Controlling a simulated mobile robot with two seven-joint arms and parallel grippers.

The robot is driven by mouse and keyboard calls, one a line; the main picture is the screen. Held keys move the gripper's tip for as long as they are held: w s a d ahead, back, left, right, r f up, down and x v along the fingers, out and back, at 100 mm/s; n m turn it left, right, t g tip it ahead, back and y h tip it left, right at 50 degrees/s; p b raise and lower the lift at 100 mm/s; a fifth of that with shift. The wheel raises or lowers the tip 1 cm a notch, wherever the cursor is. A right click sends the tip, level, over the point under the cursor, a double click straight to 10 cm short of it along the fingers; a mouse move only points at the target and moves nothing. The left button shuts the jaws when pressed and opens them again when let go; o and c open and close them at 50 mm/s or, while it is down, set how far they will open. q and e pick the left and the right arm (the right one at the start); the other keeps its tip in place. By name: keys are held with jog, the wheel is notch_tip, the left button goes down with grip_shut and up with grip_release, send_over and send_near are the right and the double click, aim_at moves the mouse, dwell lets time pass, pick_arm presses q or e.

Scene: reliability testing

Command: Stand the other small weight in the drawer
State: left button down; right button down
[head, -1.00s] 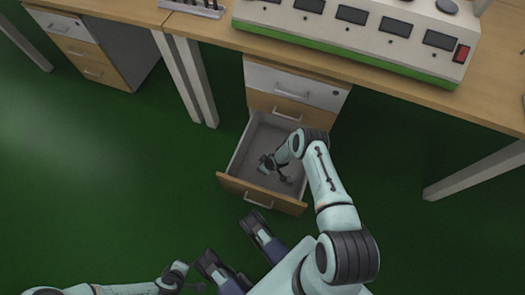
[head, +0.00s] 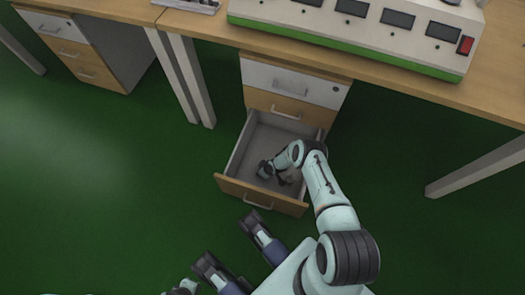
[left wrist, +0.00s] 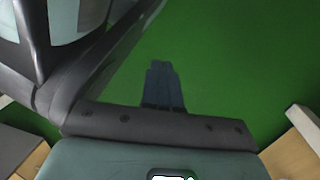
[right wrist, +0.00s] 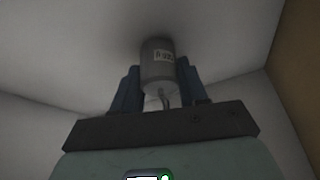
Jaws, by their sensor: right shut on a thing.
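The small weight (right wrist: 158,60) is a grey cylinder with a pale label and a hook. In the right wrist view it sits between the blue fingers of my right gripper (right wrist: 160,85), hook end toward me. A dark shadow lies by its far end; I cannot tell whether it touches the drawer floor. The open drawer (head: 245,193) has a wooden front and grey inside. In the head view my right gripper (head: 272,172) is down inside it, and the weight cannot be made out. My left gripper (left wrist: 163,85) is shut and empty over the green floor.
The drawer's side walls and wooden front surround my right gripper closely. Above are two closed drawers (head: 290,84) and the table (head: 385,77), with a white-and-green device (head: 350,35) on it. A second drawer cabinet (head: 80,60) stands at left. The floor left of the drawer is clear.

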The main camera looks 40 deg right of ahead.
jog(key=shift+f, duration=0.1)
jog(key=c, duration=0.6)
grip_release()
pick_arm(q)
jog(key=shift+s+f, duration=0.15)
jog(key=shift+s, duration=0.1)
jog(key=shift+w, duration=0.1)
pick_arm(e)
jog(key=shift+r, duration=0.2)
pick_arm(q)
jog(key=w+d+r+t+p, duration=0.1)
jog(key=w+r+p, duration=0.3)
jog(key=r, duration=0.5)
jog(key=shift+w+d+m+t+p, duration=0.3)
jog(key=shift+w+d+t+p, duration=0.1)
jog(key=shift+d+p, duration=0.6)
pick_arm(e)
jog(key=v, duration=1.1)
jog(key=shift+s+r, duration=0.25)
jog(key=shift+r, duration=0.1)
pick_arm(q)
jog(key=shift+s+a, duration=0.1)
